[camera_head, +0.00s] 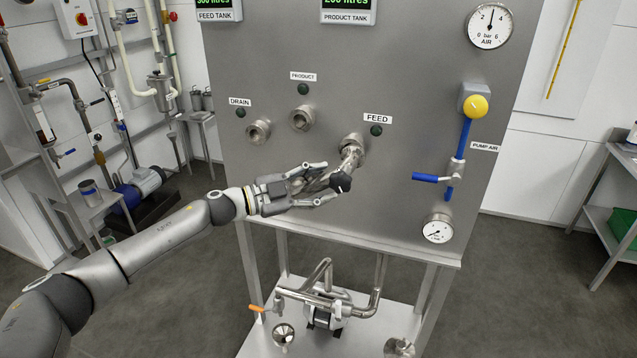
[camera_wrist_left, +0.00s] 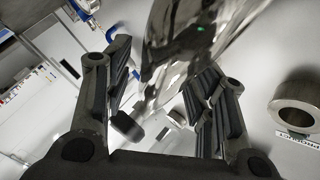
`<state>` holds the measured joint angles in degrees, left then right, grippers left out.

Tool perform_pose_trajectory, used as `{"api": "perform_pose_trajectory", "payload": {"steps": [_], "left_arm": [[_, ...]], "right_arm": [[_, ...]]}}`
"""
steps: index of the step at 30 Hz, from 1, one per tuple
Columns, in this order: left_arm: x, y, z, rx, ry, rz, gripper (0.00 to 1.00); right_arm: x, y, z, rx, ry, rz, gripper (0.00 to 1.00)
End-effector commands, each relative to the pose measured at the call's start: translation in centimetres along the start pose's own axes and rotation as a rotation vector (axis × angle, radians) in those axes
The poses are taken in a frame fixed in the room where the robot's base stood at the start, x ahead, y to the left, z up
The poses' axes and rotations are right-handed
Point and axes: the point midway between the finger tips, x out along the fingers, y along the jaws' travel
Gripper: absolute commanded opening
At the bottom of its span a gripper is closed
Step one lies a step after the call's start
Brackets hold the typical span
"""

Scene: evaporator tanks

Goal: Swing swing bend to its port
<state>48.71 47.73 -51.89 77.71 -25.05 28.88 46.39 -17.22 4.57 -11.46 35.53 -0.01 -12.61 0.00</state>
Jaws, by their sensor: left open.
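The swing bend (camera_head: 351,158) is a shiny steel pipe at the port labelled FEED (camera_head: 377,118), running down and left from there. A black knob (camera_head: 340,182) shows at its lower part. My left gripper (camera_head: 321,183) is open, with one finger above and one below the bend's lower part. In the left wrist view the bend (camera_wrist_left: 185,50) lies between the spread fingers (camera_wrist_left: 165,75); contact cannot be told. The PRODUCT port (camera_head: 302,118) and the DRAIN port (camera_head: 258,131) are bare round steel fittings to the left. My right gripper is not in view.
A blue-handled pump air valve (camera_head: 440,177) and two gauges stand out at the panel's right. Below the panel, a pump with pipes (camera_head: 325,305) sits on a low shelf. A side table (camera_head: 612,215) is at the far right. The floor between is clear.

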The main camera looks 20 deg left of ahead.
Motion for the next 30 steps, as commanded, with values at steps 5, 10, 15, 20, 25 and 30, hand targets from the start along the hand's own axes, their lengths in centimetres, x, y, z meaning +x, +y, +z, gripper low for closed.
{"api": "perform_pose_trajectory", "payload": {"steps": [5, 10, 15, 20, 25, 30], "left_arm": [[-0.01, 0.01, 0.02, 0.000, 0.000, 0.000, 0.51], [-0.03, 0.01, 0.02, 0.000, 0.000, 0.000, 0.32], [-0.04, 0.02, 0.02, 0.000, 0.000, 0.000, 0.10], [-0.04, 0.02, 0.02, -0.001, 0.000, 0.000, 0.00], [-0.06, 0.02, 0.04, -0.005, 0.003, -0.002, 0.00], [-0.23, -0.18, 0.01, -0.033, 0.026, -0.022, 0.00]], "right_arm": [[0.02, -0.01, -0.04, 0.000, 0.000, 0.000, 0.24], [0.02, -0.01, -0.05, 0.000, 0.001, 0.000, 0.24], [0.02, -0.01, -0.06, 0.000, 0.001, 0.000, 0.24], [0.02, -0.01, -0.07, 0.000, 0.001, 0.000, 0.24], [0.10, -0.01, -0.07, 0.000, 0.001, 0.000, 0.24], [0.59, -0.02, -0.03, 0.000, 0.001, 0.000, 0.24]]}}
